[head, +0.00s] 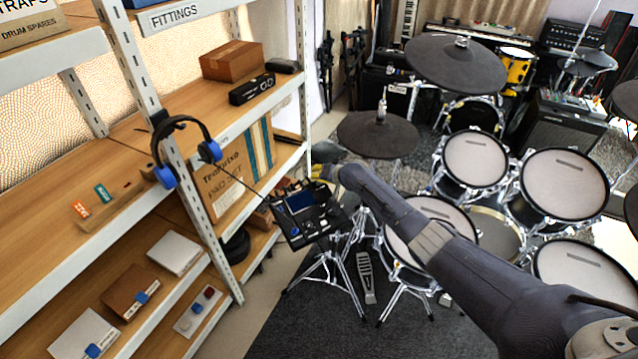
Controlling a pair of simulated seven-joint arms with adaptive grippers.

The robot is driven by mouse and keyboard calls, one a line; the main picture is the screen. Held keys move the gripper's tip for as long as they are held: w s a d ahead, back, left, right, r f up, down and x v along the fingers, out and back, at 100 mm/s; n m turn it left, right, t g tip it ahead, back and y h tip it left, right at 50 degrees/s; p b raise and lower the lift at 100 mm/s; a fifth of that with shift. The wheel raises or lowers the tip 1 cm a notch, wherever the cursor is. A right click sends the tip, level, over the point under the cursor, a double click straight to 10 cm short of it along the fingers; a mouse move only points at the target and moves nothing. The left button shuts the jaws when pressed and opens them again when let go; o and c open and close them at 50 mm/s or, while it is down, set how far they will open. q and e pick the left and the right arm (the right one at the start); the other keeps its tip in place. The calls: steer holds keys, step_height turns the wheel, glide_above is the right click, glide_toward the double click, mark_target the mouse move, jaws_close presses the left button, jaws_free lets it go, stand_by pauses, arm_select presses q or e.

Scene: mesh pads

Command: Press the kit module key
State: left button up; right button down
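The kit module (308,222) is a dark box with a blue screen and small keys. It is mounted near the drum stand, just right of the shelving. My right arm comes in from the lower right. Its gripper (322,173) is at the module's upper right edge, small and partly hidden by the arm's own end. I cannot tell whether its fingers are open or shut, or whether they touch the module. The individual keys are too small to read. My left gripper is not in view.
Metal shelving with wooden boards (45,205) fills the left side. Headphones (180,150) hang on its post, close to the module. A drum kit with pads (475,158) and dark cymbals (378,135) stands behind and right of my arm. Dark carpet (285,325) lies below.

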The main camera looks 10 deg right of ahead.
mark_target(321, 187)
steer(key=shift+w+f, duration=0.1)
steer(key=shift+f, duration=0.2)
stand_by(0.4)
steer(key=shift+r, duration=0.15)
steer(key=shift+s+d+r, duration=0.1)
steer(key=shift+s+r, duration=0.15)
steer(key=shift+r, duration=0.4)
step_height(321, 187, up, 6)
steer(key=s, duration=0.1)
steer(key=shift+s+d, duration=0.3)
steer(key=shift+s, duration=0.1)
stand_by(0.4)
